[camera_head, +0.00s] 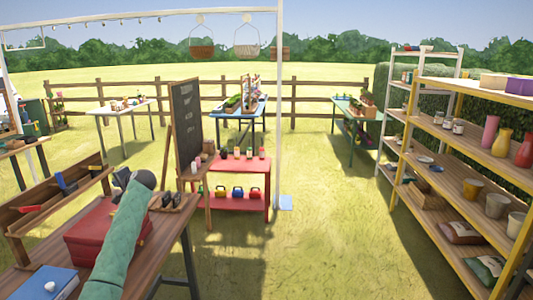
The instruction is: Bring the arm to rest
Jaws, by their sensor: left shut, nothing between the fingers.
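My left arm, in a green sleeve, comes up from the bottom left over the wooden workbench (165,238). Whether the gripper touches the bench top cannot be told. My right gripper is not in view.
A blue book-like box (48,284) lies at the bench's near left. A wooden tool rack (40,212) stands along its left side. A chalkboard (187,125) and a red table (237,172) stand beyond. A yellow-framed shelf (470,150) is at right.

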